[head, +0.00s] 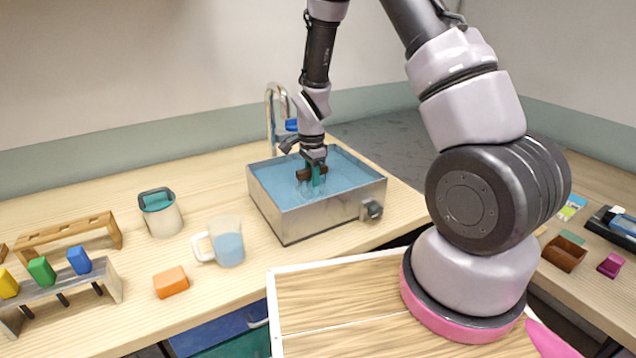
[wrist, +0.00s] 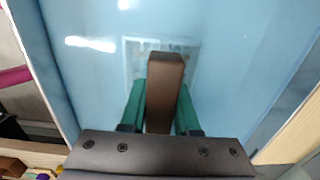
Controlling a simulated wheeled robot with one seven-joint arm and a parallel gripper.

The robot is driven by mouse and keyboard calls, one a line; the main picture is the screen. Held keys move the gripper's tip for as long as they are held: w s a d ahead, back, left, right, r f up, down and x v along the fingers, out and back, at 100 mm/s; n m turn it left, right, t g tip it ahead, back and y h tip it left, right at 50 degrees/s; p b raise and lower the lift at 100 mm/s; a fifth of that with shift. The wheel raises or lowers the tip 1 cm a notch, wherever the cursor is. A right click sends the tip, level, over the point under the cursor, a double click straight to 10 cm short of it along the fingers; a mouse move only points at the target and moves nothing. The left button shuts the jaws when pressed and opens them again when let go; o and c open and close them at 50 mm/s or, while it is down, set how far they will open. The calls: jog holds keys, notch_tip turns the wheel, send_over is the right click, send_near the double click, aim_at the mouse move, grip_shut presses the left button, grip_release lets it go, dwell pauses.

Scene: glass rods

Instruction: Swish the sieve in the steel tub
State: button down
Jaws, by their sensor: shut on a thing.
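The steel tub (head: 318,219) stands on the wooden counter and holds blue water (head: 345,178). My gripper (head: 313,178) is over the tub, pointing down, its fingertips close to the water. It is shut on the brown handle of the sieve (head: 302,175). In the wrist view the brown handle (wrist: 165,85) sits between the green fingers of my gripper (wrist: 160,105). A pale, square mesh-like shape (wrist: 140,57) shows beyond the handle, in or under the water. Most of the sieve is hidden by the water and my gripper.
A measuring jug (head: 228,245) with blue liquid, an orange block (head: 171,282) and a green-lidded container (head: 160,213) stand left of the tub. A rack (head: 62,285) with coloured blocks is at far left. A tap (head: 272,115) rises behind the tub; a knob (head: 372,210) juts from its side.

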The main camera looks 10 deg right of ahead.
jog(key=shift+a, duration=0.15)
jog(key=shift+w+d, duration=0.25)
jog(key=shift+d, duration=0.55)
jog(key=shift+w+d, duration=0.2)
jog(key=shift+d, duration=0.55)
jog(key=shift+w+d, duration=0.25)
jog(key=shift+d, duration=0.55)
jog(key=shift+r, duration=5.55)
jog(key=shift+r, duration=2.5)
